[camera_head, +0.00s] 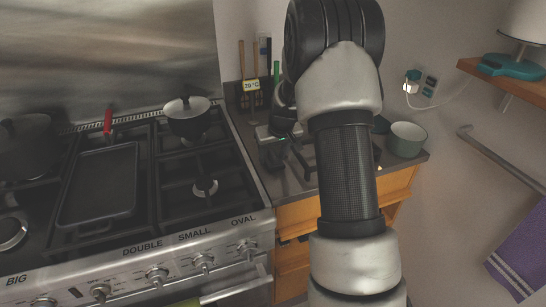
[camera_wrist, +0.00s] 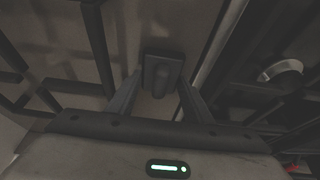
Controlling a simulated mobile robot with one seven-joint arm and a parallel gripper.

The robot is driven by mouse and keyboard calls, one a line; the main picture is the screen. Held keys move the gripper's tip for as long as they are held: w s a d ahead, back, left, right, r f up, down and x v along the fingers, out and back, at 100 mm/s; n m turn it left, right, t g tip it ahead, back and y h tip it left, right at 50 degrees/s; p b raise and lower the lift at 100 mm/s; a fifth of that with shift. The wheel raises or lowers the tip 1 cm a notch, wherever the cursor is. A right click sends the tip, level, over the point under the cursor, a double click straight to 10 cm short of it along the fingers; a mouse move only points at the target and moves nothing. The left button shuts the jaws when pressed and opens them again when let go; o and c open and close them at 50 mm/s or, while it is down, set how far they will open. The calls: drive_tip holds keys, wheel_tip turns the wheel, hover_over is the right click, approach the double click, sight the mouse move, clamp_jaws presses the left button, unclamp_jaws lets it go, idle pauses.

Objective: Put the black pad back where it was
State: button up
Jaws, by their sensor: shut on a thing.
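The black pad (camera_wrist: 161,68) is a small dark block with rounded corners, seen in the wrist view between the two fingertips of my gripper (camera_wrist: 160,88). My gripper is shut on it. In the head view my gripper (camera_head: 272,152) is over the counter just right of the stove, partly hidden behind my arm. I cannot make out the pad apart from the dark fingers there. The pad's height above the counter is unclear.
The stove (camera_head: 205,240) with black grates fills the left. A small pot (camera_head: 187,121) and a rectangular griddle pan (camera_head: 98,187) stand on it. Utensils (camera_head: 255,75) are at the counter's back. A grey-green bowl (camera_head: 406,139) stands at the counter's right end.

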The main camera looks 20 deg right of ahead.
drive_tip(key=shift+f, duration=0.3)
drive_tip(key=shift+f, duration=0.1)
drive_tip(key=shift+f, duration=0.2)
drive_tip(key=o, duration=1)
drive_tip(key=shift+r, duration=0.15)
drive_tip(key=shift+r, duration=0.1)
